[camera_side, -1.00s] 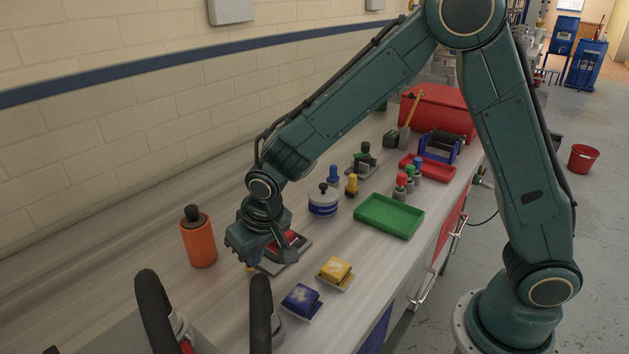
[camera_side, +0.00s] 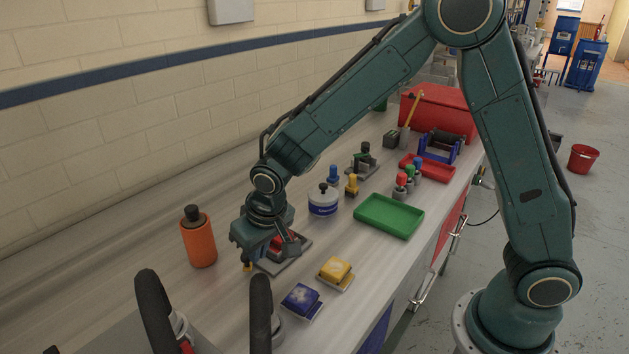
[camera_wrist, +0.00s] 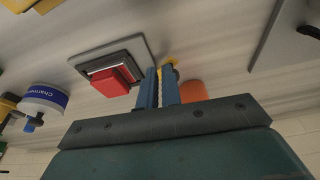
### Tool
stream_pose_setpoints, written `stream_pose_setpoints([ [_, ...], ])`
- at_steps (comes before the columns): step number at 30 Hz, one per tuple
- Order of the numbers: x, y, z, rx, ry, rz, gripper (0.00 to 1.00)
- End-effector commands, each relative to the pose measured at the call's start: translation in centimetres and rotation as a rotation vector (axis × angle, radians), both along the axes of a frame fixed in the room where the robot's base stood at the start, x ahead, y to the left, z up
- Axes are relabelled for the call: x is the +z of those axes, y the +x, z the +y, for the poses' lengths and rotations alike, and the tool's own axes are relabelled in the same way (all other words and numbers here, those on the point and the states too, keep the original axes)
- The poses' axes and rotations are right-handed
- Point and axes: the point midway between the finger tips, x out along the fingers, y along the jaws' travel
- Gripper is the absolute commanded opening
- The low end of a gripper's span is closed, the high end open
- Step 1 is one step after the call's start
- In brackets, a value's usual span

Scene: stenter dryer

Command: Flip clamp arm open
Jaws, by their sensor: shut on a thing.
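A red block (camera_wrist: 110,80) sits in a raised frame on a grey plate (camera_wrist: 78,62) in the wrist view, left of my fingers. In the side view the red part (camera_side: 275,246) is partly covered by my gripper, and its grey plate (camera_side: 285,262) lies on the bench. My gripper (camera_wrist: 160,70) has its blue fingers close together beside the plate. It is shut on a small yellow piece (camera_wrist: 173,68) at the fingertips, mostly hidden by them. Yellow also shows under my gripper in the side view (camera_side: 247,267). I cannot tell how the yellow piece joins the red part.
An orange bottle (camera_side: 199,242) stands to the left. Yellow (camera_side: 335,271) and blue (camera_side: 302,300) blocks on plates lie to the front right. A white and blue jar (camera_side: 323,200) stands behind, with a green tray (camera_side: 389,216) to its right. Bare bench lies between.

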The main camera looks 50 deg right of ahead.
Motion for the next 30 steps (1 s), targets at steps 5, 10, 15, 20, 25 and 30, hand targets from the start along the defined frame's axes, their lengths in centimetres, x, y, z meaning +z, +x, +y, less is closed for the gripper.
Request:
stream_pose_setpoints([
  [5,0.3,-0.8,-0.2,-0.008,-0.004,-0.007,0.0],
  [10,0.7,-2.9,0.3,0.001,-0.001,-0.003,0.0],
  [15,2.2,-4.2,0.5,0.002,0.001,-0.005,0.0],
  [20,4.4,-4.9,0.6,0.003,0.002,-0.004,0.0],
  [25,6.8,-5.6,0.7,0.003,0.002,-0.004,0.0],
  [30,8.7,-6.3,0.8,0.004,0.002,-0.003,0.0],
])
